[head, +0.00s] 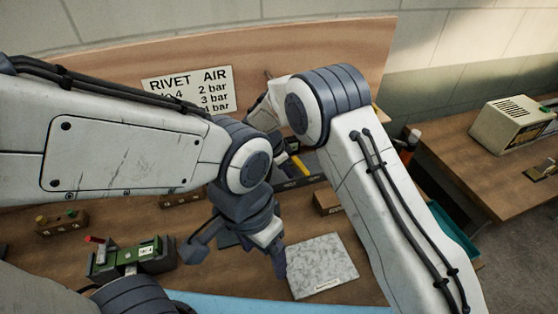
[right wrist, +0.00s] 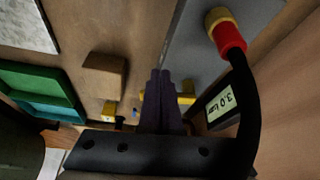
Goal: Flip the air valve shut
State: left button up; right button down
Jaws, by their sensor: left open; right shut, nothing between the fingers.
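A yellow bar (right wrist: 184,98), which looks like the air valve's lever, shows behind my right fingers in the right wrist view. The fingers hide its middle, so I cannot tell its position or whether they touch it. A display reading about 3.0 bar (right wrist: 222,103) is to its right, below a red and yellow hose fitting (right wrist: 226,32) with a black hose. My right gripper (right wrist: 160,76) is shut and empty. In the head view it is mostly hidden near a yellow part (head: 300,164). My left gripper (head: 236,264) is open and empty above the bench.
A RIVET AIR sign (head: 190,92) is on the back panel. A pale speckled plate (head: 322,266) lies on the bench right of my left gripper. A green device (head: 130,260) stands at left. Wooden blocks (right wrist: 104,74) and a teal tray (right wrist: 40,85) are nearby.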

aim_at(300, 169)
pick_arm(q)
jog(key=shift+r+p, duration=0.4)
jog(key=shift+r, duration=0.4)
pick_arm(e)
jog(key=shift+w+d+r, duration=0.1)
jog(key=shift+w+d, duration=0.25)
jog(key=shift+d, duration=0.2)
jog(key=shift+w+d, duration=0.3)
jog(key=shift+d, duration=0.2)
pick_arm(q)
jog(key=shift+f+b, duration=0.55)
pick_arm(e)
jog(key=shift+d+n, duration=0.2)
jog(key=shift+n, duration=0.1)
pick_arm(q)
jog(key=shift+f, duration=0.2)
